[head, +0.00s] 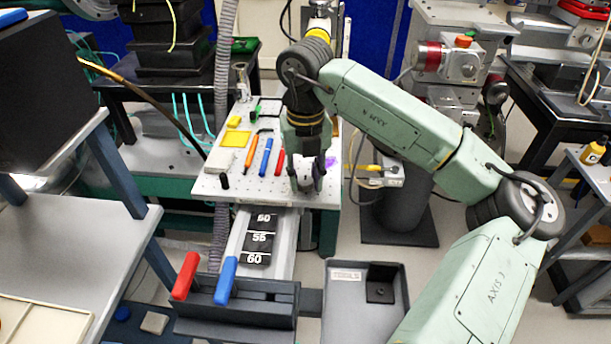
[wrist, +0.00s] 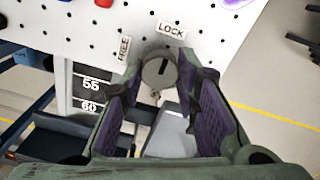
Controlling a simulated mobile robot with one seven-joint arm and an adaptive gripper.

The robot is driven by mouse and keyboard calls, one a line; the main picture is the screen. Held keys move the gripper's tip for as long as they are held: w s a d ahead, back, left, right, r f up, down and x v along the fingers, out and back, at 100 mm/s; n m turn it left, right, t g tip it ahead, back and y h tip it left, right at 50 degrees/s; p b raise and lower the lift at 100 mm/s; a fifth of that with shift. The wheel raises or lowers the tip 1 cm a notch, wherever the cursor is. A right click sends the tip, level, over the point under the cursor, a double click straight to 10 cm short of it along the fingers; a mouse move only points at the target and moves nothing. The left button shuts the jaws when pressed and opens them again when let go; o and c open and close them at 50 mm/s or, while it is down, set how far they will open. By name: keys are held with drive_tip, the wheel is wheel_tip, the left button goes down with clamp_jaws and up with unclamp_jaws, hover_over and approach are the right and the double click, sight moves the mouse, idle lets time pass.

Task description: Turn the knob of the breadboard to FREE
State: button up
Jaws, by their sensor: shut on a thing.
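The breadboard (head: 211,186) is a white perforated plate in the middle of the head view, and its near edge also shows in the wrist view (wrist: 80,32). The knob (wrist: 159,72) is a round grey disc with a black mark, at the board's near edge. The mark points up and slightly right, toward the LOCK label (wrist: 171,29). The FREE label (wrist: 124,47) lies to the left of it. My gripper (head: 307,186) points down at the board's near right corner. In the wrist view its fingers (wrist: 159,77) are shut on the knob, one on each side. The knob is hidden in the head view.
Several tools, including an orange screwdriver (head: 251,156) and a blue one (head: 266,157), lie on the board left of my gripper. A numbered rail (head: 258,238), red handle (head: 185,276) and blue handle (head: 226,280) stand in front. A grey tray (head: 345,300) sits at the lower middle.

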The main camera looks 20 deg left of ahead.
drive_tip(key=shift+f, duration=0.1)
drive_tip(key=n+b, duration=0.3)
drive_tip(key=shift+f+n+b, duration=0.1)
drive_tip(key=shift+n+b, duration=0.25)
drive_tip(key=shift+n, duration=0.05)
drive_tip(key=n+b, duration=0.2)
drive_tip(key=n, duration=0.2)
drive_tip(key=shift+n, duration=0.3)
drive_tip(key=n+b, duration=0.1)
drive_tip(key=n, duration=0.3)
drive_tip(key=shift+w+n, duration=0.1)
drive_tip(key=shift+n, duration=0.2)
drive_tip(key=n, duration=0.4)
drive_tip(key=shift+r+n, duration=0.2)
drive_tip(key=shift+n, duration=0.1)
drive_tip(key=o, duration=1.1)
drive_tip(key=shift+o, duration=0.2)
